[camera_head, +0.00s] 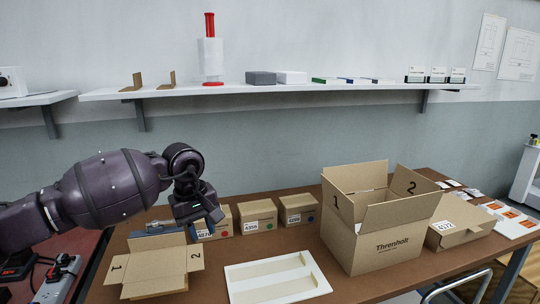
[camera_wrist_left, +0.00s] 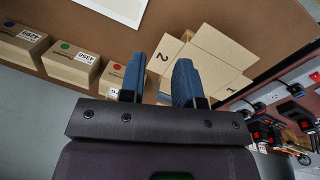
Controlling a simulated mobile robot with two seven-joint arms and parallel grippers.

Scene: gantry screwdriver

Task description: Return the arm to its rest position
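My left arm (camera_head: 105,188) comes in from the left of the head view, raised over the table's left end. Its gripper (camera_head: 202,220) points down in front of the row of small boxes, above the table. In the left wrist view the two blue fingers of this gripper (camera_wrist_left: 158,78) stand apart with nothing between them. The open carton marked 1 and 2 (camera_head: 153,268) lies below and beyond the fingers. My right arm and gripper are not in view.
The brown table (camera_head: 232,256) holds small closed boxes (camera_head: 257,216), a white tray (camera_head: 278,282), a large open Threnholt carton (camera_head: 398,245) and a smaller box (camera_head: 458,222). A wall shelf (camera_head: 330,86) runs behind. Power strips (camera_head: 58,282) lie at the lower left.

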